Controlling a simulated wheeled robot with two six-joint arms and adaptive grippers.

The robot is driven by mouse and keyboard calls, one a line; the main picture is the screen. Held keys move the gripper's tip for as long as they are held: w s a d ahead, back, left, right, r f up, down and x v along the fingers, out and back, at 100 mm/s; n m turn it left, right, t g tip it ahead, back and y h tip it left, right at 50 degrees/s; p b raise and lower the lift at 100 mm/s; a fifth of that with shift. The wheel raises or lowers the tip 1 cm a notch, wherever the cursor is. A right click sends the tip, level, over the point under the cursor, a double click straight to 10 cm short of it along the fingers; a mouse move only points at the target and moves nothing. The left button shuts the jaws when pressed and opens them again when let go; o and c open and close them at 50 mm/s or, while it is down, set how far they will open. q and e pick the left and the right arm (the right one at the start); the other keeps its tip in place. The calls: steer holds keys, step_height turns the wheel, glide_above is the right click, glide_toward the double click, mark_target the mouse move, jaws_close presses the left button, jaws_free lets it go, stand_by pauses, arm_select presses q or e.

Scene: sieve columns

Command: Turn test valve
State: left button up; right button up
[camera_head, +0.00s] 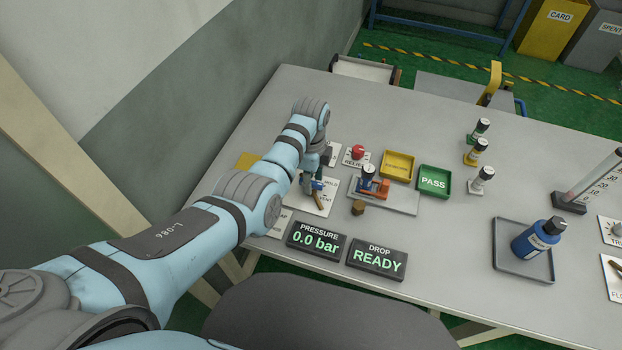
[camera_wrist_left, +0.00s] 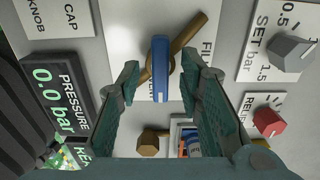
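The test valve has a blue handle (camera_wrist_left: 160,68) across a brown bar (camera_wrist_left: 188,34), on a white plate (camera_wrist_left: 125,25) whose label is partly hidden. In the head view the plate (camera_head: 325,207) reads HOLD and VENT, and the blue handle (camera_head: 317,186) is partly covered by my gripper. My left gripper (camera_wrist_left: 161,78) is open over the valve, one finger on each side of the blue handle, with gaps visible between. It points down at the plate in the head view (camera_head: 309,181). My right gripper is not in view.
The pressure display (camera_head: 316,240) reads 0.0 bar and the drop display (camera_head: 377,260) reads READY. A red relief knob (camera_head: 358,152), a grey set knob (camera_wrist_left: 289,50) and a brown knob (camera_head: 357,208) are close by. A fixture (camera_head: 400,200) stands to the right.

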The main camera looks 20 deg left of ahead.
arm_select(q)
jaws_close()
steer(key=shift+r+n, duration=0.1)
steer(key=shift+n, duration=0.2)
steer(key=shift+n+p, duration=0.75)
steer(key=shift+n, duration=0.45)
steer(key=n+p, duration=0.1)
steer(key=n, duration=0.7)
steer(key=shift+n, duration=0.4)
steer(key=n, duration=0.6)
steer(key=shift+p, duration=0.35)
